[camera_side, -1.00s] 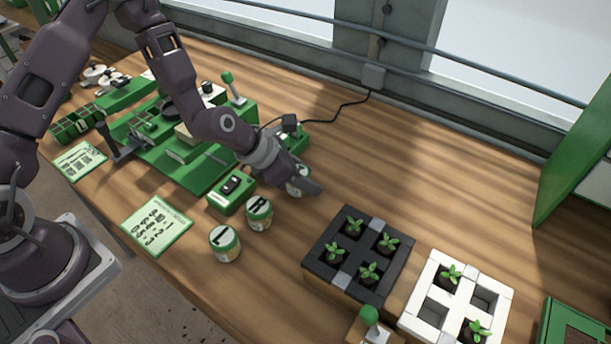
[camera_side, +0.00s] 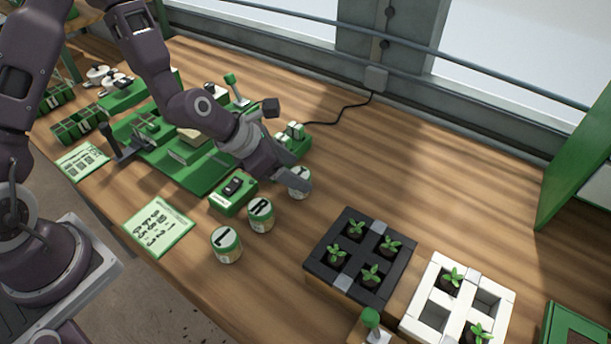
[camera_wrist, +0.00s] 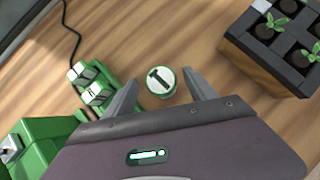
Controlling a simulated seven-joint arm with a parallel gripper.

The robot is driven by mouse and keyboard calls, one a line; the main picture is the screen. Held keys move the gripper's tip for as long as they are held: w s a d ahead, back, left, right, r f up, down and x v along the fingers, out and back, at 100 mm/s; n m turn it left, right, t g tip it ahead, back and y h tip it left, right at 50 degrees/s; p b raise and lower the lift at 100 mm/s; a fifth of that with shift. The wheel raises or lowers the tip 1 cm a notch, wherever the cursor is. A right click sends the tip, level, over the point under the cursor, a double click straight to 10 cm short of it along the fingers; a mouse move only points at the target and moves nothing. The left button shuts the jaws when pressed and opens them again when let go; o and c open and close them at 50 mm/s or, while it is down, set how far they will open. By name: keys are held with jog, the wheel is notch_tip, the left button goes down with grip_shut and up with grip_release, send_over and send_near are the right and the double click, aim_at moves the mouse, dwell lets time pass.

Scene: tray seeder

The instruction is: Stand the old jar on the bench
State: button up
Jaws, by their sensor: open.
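A small jar with a pale, green-rimmed lid and a dark letter that looks like a T (camera_wrist: 161,81) stands upright on the wooden bench (camera_side: 390,150). It also shows in the side view (camera_side: 300,178), partly covered by a finger. My gripper (camera_side: 292,175) is open just above and around this jar. In the wrist view one finger lies on each side of the lid, with bench visible in the gaps. Two similar jars, marked R (camera_side: 260,214) and L (camera_side: 226,244), stand nearer the front. I cannot tell from looks which jar is old.
A green switch box (camera_side: 233,194) stands left of the jars. A small green holder with white pieces (camera_side: 293,137) is behind my gripper. The dark seedling tray (camera_side: 327,263) and white tray (camera_side: 408,322) stand to the right. Bench behind the trays is clear.

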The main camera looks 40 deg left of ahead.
jog(key=s+a+r+m+y, duration=0.1)
jog(key=s+a+r+m, duration=0.2)
jog(key=s+r+m, duration=0.4)
jog(key=s+a+r+m+y, duration=0.1)
jog(key=s+a+r+m, duration=0.3)
jog(key=s+r+m, duration=0.3)
jog(key=s+a+r+m+y, duration=0.2)
jog(key=s+a+r+m, duration=0.1)
jog(key=s+r+m, duration=0.5)
jog(key=s+m, duration=0.3)
jog(key=m, duration=0.4)
jog(key=shift+s+a+g, duration=0.15)
jog(key=shift+a+g, duration=0.15)
jog(key=shift+g, duration=0.1)
